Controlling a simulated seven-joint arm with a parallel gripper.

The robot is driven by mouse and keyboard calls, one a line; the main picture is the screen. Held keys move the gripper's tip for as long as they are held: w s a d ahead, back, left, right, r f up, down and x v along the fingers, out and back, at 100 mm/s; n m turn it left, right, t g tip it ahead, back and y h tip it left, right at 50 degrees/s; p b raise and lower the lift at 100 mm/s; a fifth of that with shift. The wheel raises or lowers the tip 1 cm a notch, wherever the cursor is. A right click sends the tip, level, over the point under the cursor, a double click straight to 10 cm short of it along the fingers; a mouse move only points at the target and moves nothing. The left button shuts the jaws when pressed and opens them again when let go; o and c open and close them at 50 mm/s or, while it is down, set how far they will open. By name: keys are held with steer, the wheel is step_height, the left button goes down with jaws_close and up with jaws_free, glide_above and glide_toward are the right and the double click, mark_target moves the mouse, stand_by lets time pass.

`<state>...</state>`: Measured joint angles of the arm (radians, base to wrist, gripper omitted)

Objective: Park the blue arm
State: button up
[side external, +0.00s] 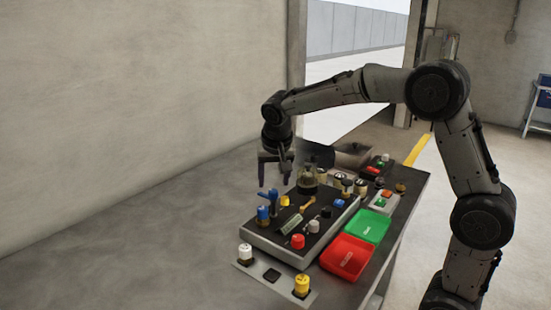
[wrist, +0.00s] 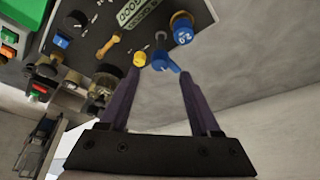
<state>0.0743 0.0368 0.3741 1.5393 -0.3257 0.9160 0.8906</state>
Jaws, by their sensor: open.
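The blue arm (side external: 272,197) stands up from the far left part of the dark panel (side external: 262,237), beside a round blue knob (side external: 263,214). My gripper (side external: 275,182) points down over it, with the fingertips close to its top. In the wrist view, the open gripper (wrist: 160,72) has the blue arm (wrist: 165,63) showing near and between the fingertips. Whether a finger touches it I cannot tell. The blue knob (wrist: 183,29) with white marking is just beyond it.
A yellow knob (wrist: 139,59) is close by the left fingertip in the wrist view. Several coloured knobs and a yellow lever (side external: 307,203) crowd the panel. Green (side external: 368,226) and red (side external: 346,258) trays lie to the right. The table (side external: 170,220) is bare to the left.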

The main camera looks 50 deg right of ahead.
steer(key=v, duration=0.9)
steer(key=shift+r, duration=0.4)
steer(key=shift+s, duration=0.1)
steer(key=s+a+r+n+t+y, duration=0.15)
steer(key=s+r, duration=0.25)
steer(key=s, duration=0.8)
steer(key=s+a+f+n+y, duration=0.1)
steer(key=s+a+f+n, duration=0.1)
steer(key=s+f+n, duration=0.2)
steer(key=s+a+f+n+y, duration=0.1)
steer(key=s+a+f+n, duration=0.1)
steer(key=s+f, duration=0.5)
steer(key=shift+s+a+f+n+t, duration=0.45)
steer(key=shift+s+n, duration=0.4)
steer(key=shift+s, duration=0.4)
